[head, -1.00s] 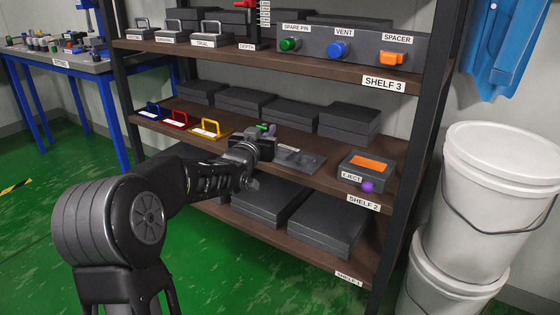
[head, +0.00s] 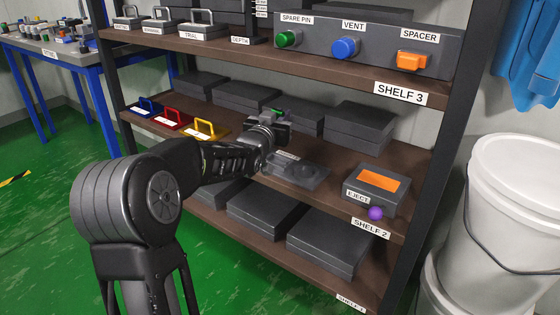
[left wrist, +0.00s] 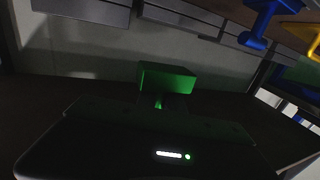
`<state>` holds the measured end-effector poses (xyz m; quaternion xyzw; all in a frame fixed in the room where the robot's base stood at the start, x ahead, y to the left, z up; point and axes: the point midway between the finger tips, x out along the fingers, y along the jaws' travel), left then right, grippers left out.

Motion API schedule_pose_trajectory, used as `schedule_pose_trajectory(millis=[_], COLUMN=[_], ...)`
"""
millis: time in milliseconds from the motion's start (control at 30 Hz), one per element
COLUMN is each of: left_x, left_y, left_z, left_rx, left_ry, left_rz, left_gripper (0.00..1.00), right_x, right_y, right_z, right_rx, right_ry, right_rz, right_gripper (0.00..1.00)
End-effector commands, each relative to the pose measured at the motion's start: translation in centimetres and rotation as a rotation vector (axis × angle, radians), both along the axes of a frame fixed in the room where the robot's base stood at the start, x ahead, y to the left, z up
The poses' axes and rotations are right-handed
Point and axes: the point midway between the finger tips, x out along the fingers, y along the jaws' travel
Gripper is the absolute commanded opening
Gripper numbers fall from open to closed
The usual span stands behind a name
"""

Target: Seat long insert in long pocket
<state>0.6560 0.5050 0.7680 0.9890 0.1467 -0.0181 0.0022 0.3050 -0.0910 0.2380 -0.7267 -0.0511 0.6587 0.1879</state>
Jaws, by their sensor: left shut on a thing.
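A green block (left wrist: 168,78), which I take to be the long insert, is in front of my left gripper in the left wrist view. A bit of green (head: 274,111) also shows at the gripper in the head view. My left gripper (head: 276,120) is shut on it, above the middle shelf and at the back left of a dark plate. The fingertips are too dark to make out. The dark plate (head: 308,173) lies on the shelf with shallow recesses; my arm hides its left part. I cannot tell which recess is the long pocket. My right gripper is out of view.
Blue (head: 145,107), red (head: 172,119) and yellow (head: 205,129) handled pieces stand left on the middle shelf. The EJECT box (head: 376,187) with a purple knob (head: 376,213) stands right. Dark boxes (head: 358,125) line the back. Shelf 3 (head: 300,65) hangs above.

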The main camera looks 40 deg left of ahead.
Motion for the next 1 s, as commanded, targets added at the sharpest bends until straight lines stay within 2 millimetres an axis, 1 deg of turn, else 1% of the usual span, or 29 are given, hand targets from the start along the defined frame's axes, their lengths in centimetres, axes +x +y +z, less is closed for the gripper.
schedule_pose_trajectory(millis=[100,167,433,533,833,933,1000], left_x=[0.0,0.0,0.0,0.0,0.0,0.0,0.0], left_y=[0.0,0.0,0.0,0.0,0.0,0.0,0.0], left_z=[0.0,-0.4,-4.6,-5.1,-5.2,-6.3,-7.6], left_rx=[0.000,0.000,0.000,0.000,0.000,0.001,0.000], left_ry=[-0.001,0.000,0.001,0.000,-0.001,0.000,0.002], left_rz=[0.000,0.000,0.000,0.000,0.000,0.000,0.000], left_gripper=[0.00,0.00,0.00,0.00,0.00,0.00,0.00], right_x=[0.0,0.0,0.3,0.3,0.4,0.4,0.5], right_y=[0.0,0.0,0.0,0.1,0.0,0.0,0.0], right_z=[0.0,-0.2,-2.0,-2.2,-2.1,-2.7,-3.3], right_rx=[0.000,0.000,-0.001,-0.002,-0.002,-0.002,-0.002], right_ry=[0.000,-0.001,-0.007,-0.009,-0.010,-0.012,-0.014], right_rz=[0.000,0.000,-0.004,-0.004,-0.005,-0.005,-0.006], right_gripper=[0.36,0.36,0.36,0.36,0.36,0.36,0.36])
